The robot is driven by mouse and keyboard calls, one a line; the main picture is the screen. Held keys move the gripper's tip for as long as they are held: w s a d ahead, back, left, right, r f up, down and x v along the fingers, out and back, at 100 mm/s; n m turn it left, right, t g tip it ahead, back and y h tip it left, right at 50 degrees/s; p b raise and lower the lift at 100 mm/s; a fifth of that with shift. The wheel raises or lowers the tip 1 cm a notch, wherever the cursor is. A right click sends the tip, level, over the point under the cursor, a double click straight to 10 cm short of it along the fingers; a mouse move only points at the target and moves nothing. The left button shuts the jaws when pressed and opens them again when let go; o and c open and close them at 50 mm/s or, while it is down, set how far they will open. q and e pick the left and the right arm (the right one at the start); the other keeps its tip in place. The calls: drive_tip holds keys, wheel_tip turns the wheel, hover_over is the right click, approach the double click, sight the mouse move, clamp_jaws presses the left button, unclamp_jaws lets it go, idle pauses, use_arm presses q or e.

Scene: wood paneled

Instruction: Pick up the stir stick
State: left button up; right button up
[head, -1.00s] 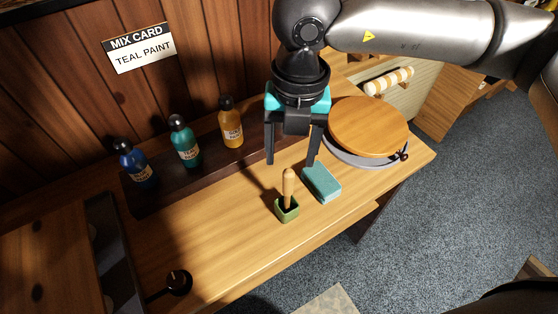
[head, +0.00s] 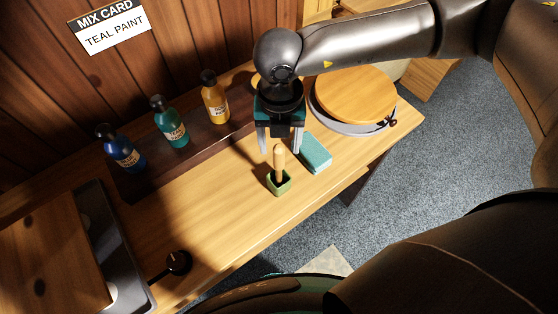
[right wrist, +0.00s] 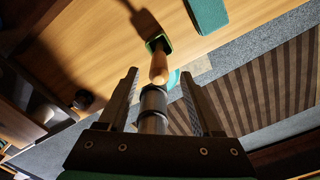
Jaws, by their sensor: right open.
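The stir stick (head: 279,158) is a pale wooden stick standing upright in a small green square holder (head: 279,187) on the wooden bench. My right gripper (head: 279,150) is open, pointing down, close above and around the line of the stick's top in the head view. In the right wrist view the stick (right wrist: 158,68) shows ahead of the open fingers (right wrist: 158,100), roughly midway between them, with the green holder (right wrist: 159,43) at its far end. I cannot tell whether the fingertips reach past the stick's top. My left gripper is not in view.
A teal sponge-like block (head: 315,152) lies right of the holder. A round wooden board (head: 357,94) on a grey base is at the bench's right. Blue (head: 122,150), teal (head: 170,125) and yellow (head: 215,100) bottles stand on a dark ledge behind. Bare bench lies left of the holder.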

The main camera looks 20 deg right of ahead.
sight(279, 156)
drive_tip(key=shift+f+p, duration=0.4)
drive_tip(key=shift+f, duration=1.95)
clamp_jaws()
